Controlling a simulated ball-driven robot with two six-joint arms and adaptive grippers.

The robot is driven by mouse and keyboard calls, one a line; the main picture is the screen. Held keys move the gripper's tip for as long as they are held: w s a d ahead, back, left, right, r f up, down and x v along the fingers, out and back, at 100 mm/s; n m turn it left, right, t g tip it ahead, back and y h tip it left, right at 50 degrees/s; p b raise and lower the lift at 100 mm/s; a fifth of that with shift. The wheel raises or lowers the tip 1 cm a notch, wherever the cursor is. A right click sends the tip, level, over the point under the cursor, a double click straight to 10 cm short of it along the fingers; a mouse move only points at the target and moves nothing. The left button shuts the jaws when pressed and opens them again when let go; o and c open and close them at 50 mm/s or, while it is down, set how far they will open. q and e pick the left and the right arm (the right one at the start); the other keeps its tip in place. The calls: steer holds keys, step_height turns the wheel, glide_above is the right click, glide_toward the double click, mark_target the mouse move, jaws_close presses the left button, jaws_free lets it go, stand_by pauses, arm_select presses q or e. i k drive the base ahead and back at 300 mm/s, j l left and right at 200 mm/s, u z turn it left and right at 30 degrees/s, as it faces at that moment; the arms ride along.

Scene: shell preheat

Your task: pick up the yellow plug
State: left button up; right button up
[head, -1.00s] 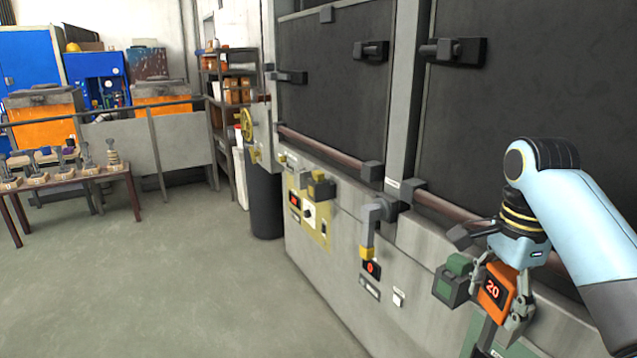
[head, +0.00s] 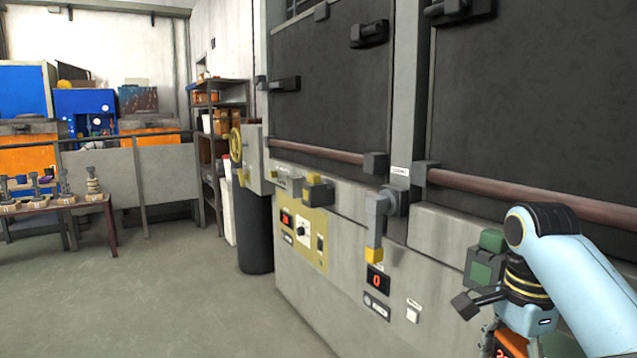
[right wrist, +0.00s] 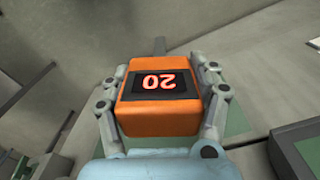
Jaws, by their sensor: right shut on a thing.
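A yellow and dark plug-like block (head: 318,190) sits at the top of the yellow control panel on the furnace front; I take it for the yellow plug. A grey lever (head: 376,222) to its right has a yellow end. In the head view that box (head: 503,342) shows only in part at the bottom edge, well to the right of the plug and lower. My left gripper is not in view.
A green block (head: 487,257) is fixed on the furnace front beside my right arm. The yellow panel (head: 314,250) carries a display and a knob. A dark bin (head: 255,232) stands left of the furnace. A low table (head: 60,205) is far left. The floor between is clear.

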mark_target(313, 178)
steer(key=i+j+z, duration=0.25)
steer(key=i+j, duration=0.2)
steer(key=i+j+z, duration=0.25)
steer(key=i+j, duration=0.25)
steer(key=i+j+z, duration=0.4)
steer(key=j, duration=0.2)
steer(key=i+j+z, duration=0.15)
steer(key=j, duration=0.15)
steer(key=j+z, duration=0.2)
steer(key=j, duration=0.15)
steer(key=i, duration=0.05)
